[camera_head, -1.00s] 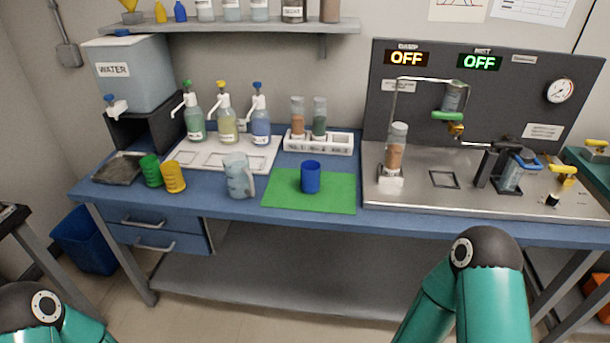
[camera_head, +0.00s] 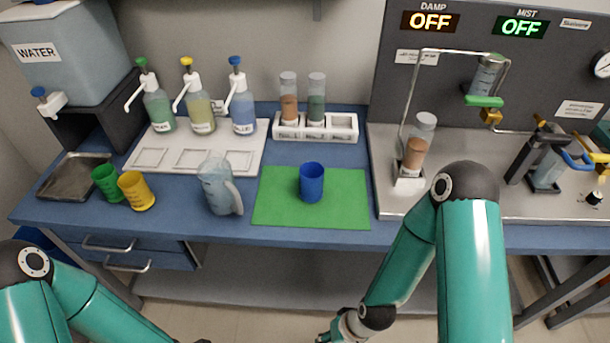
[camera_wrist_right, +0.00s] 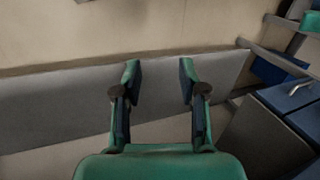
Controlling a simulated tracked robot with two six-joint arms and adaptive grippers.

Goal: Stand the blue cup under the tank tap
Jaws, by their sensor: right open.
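The blue cup (camera_head: 312,183) stands upright on the green mat (camera_head: 270,212) on the blue bench. The white WATER tank (camera_head: 72,50) sits on a dark stand at the far left. Its tap (camera_head: 48,102), white with a blue knob, overhangs a grey drip tray (camera_head: 68,180). My right gripper (camera_wrist_right: 157,85) is open and empty in the right wrist view, low in front of the bench and away from the cup. In the head view only part of it shows at the bottom edge.
Green (camera_head: 106,183) and yellow (camera_head: 137,191) cups stand right of the drip tray. A clear jug (camera_head: 218,185) stands between them and the mat. Pump bottles (camera_head: 200,105) and a white tube rack (camera_head: 340,127) stand behind. The classifier rig (camera_head: 460,95) fills the right.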

